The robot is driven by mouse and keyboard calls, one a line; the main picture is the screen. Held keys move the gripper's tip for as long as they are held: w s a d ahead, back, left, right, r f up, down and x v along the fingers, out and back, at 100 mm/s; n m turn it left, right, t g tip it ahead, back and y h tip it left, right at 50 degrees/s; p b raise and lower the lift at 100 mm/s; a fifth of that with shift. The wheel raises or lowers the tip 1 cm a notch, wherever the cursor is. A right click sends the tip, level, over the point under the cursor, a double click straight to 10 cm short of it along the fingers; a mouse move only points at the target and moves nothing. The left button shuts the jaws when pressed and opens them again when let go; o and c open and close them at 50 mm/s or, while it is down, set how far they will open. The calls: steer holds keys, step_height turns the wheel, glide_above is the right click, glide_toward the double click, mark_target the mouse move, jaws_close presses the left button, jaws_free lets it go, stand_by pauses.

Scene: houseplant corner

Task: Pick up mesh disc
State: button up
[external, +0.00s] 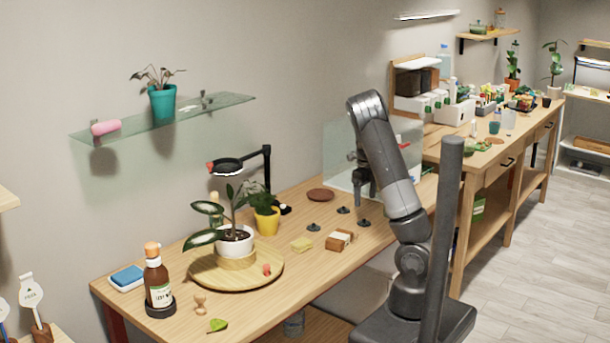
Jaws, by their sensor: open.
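Three small dark disc-like pieces lie on the wooden bench: one at the left (313,227), one further back (343,210) and one at the right (363,222). Each seems to have a small raised middle. They are too small here to tell which is the mesh disc, or whether any is mesh. My gripper (364,199) points down above the bench, over the right dark piece and apart from it. Its jaws are open, with nothing seen between them.
A brown round disc (320,195) lies behind the dark pieces. A wooden block (339,240) and a yellow block (302,245) lie in front. A yellow pot (267,221) and a round wooden board (205,275) with a white-potted plant stand left. A clear panel (338,150) stands behind my gripper.

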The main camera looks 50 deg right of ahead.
mark_target(364, 221)
step_height(364, 221, down, 3)
steer(key=shift+a+r, duration=0.1)
steer(key=f, duration=0.5)
steer(key=shift+s+a, duration=0.3)
steer(key=shift+a, duration=0.1)
jaws_close()
stand_by(0.3)
